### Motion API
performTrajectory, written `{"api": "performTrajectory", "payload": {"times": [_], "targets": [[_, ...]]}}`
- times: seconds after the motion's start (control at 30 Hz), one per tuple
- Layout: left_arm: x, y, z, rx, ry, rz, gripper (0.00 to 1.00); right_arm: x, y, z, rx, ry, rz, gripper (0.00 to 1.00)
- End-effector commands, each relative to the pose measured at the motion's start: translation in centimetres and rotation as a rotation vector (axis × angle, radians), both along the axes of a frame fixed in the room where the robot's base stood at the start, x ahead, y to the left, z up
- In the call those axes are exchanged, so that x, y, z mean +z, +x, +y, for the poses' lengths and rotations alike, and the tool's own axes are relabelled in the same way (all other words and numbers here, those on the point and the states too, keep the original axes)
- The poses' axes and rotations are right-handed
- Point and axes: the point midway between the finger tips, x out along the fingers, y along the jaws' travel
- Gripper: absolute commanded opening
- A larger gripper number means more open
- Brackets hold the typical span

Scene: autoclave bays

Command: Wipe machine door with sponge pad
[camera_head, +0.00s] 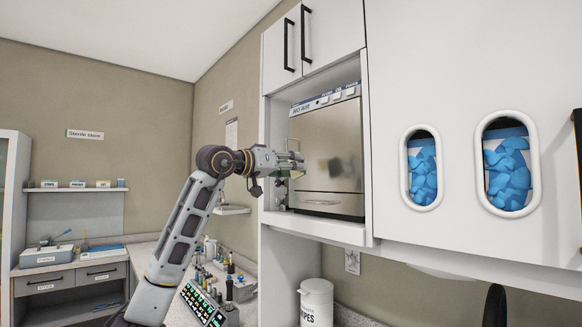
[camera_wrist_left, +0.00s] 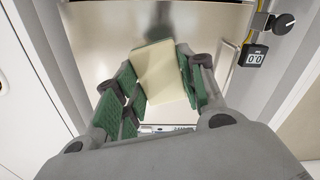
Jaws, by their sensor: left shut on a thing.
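The machine door (camera_head: 328,150) is a shiny metal panel on the autoclave, set in an open bay of the white cabinet. It also fills the middle of the left wrist view (camera_wrist_left: 105,42). It has smudgy darker patches near its middle. My left gripper (camera_head: 294,164) is at the left part of the door. It is shut on the sponge pad (camera_wrist_left: 160,72), a pale cream block between the green finger pads. The pad is in front of the door; I cannot tell whether it touches. My right gripper is not in view.
The white cabinet frame (camera_head: 368,150) borders the bay closely. Blue gloves show in two oval openings (camera_head: 422,168) at right. A wipes tub (camera_head: 316,302) stands below, and a cluttered counter lies at lower left.

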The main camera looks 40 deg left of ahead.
Motion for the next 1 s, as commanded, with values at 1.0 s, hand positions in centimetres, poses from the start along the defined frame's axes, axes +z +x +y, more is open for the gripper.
{"api": "performTrajectory", "payload": {"times": [1.0], "targets": [[0.1,2.3,-0.2,-0.003,0.019,0.0,0.21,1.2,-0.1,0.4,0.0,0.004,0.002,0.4]]}}
